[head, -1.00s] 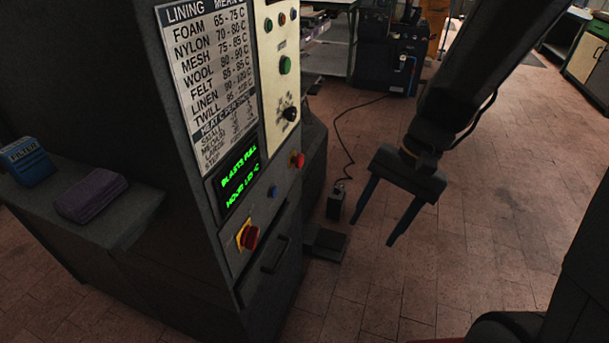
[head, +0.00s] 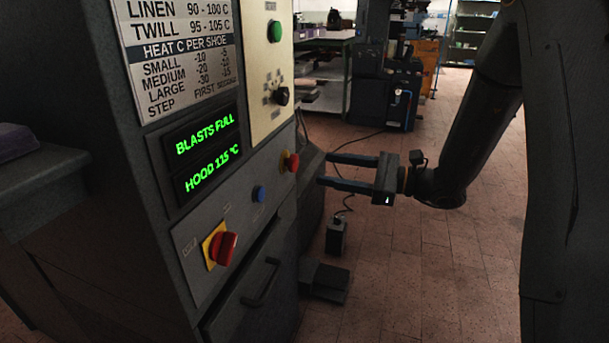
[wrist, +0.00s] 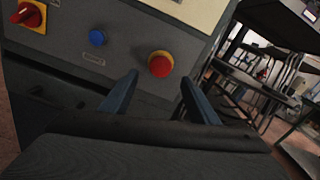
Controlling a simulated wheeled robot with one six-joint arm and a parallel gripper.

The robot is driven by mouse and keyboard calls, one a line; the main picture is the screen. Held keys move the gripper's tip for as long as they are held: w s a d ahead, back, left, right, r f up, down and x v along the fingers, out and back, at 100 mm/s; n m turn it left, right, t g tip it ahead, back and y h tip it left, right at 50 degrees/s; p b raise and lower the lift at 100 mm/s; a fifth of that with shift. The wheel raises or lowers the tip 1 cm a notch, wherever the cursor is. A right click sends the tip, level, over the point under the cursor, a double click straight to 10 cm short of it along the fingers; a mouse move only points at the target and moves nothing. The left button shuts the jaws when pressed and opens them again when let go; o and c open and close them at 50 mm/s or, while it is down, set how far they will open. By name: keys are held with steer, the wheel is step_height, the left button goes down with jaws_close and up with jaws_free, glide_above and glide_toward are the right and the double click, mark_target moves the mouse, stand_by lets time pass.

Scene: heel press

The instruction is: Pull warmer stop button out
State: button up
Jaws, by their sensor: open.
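The warmer panel (head: 190,228) carries a red button on a yellow collar (head: 291,162) at its right end. In the wrist view this red button (wrist: 161,64) shows ahead, in line with the gap between my fingers. My gripper (head: 324,170) is open and empty, to the right of the button and apart from it. In the wrist view its two fingers (wrist: 160,92) point toward the panel. A blue button (head: 259,194) sits left of the red one. A red rotary switch on a yellow plate (head: 222,248) is farther left; it also shows in the wrist view (wrist: 28,14).
A green display (head: 208,150) reads "BLASTS FULL" and "HOOD 115 °C". A drawer handle (head: 262,283) juts out below the panel. A pedal (head: 324,280) and a small box with a cable (head: 336,236) stand on the floor. The floor at right is open.

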mark_target(297, 163)
steer(key=x, duration=0.7)
steer(key=shift+w+a, duration=0.15)
steer(key=shift+a, duration=0.15)
